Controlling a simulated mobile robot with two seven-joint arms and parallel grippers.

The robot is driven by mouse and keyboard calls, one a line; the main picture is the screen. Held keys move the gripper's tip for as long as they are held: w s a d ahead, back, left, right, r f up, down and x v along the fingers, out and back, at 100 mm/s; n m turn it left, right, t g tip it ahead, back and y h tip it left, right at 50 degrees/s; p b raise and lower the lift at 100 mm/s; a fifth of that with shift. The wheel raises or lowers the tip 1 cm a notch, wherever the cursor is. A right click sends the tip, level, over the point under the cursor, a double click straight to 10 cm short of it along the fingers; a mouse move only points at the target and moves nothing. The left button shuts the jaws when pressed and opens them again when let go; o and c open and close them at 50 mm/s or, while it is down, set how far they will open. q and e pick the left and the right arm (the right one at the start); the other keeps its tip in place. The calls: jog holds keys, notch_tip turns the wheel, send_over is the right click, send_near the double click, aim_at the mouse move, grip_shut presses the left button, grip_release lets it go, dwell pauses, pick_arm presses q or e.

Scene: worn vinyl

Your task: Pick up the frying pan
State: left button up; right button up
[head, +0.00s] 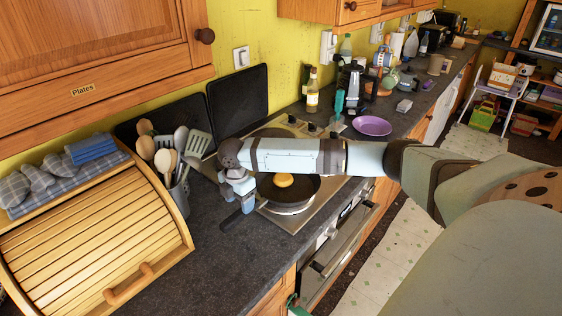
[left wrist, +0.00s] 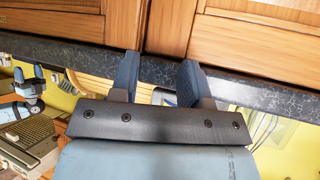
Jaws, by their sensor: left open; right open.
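The dark frying pan (head: 297,192) sits on the hob with a round yellow item (head: 283,180) in it. Its handle (head: 231,221) points toward the lower left, over the counter. My right arm crosses above the pan and hides its far part. My right gripper (head: 239,205) is open, pointing down at the handle; whether it touches the handle I cannot tell. My left gripper (left wrist: 157,82) is open and empty in the left wrist view, near the counter edge and cabinet doors; it is not visible in the head view.
A utensil pot (head: 178,192) stands left of the right gripper, beside a wooden bread bin (head: 95,240). A purple plate (head: 372,126), bottles (head: 312,92) and other items stand beyond the hob (head: 308,216). The dark counter (head: 228,262) in front of the handle is clear.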

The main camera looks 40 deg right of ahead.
aim_at(240, 211)
jog(key=f, duration=0.2)
jog(key=f+p, duration=0.1)
jog(key=shift+s+a+f, duration=0.2)
jog(key=shift+s+f, duration=0.05)
jog(key=shift+f, duration=0.75)
grip_shut()
jog(key=shift+r, duration=0.15)
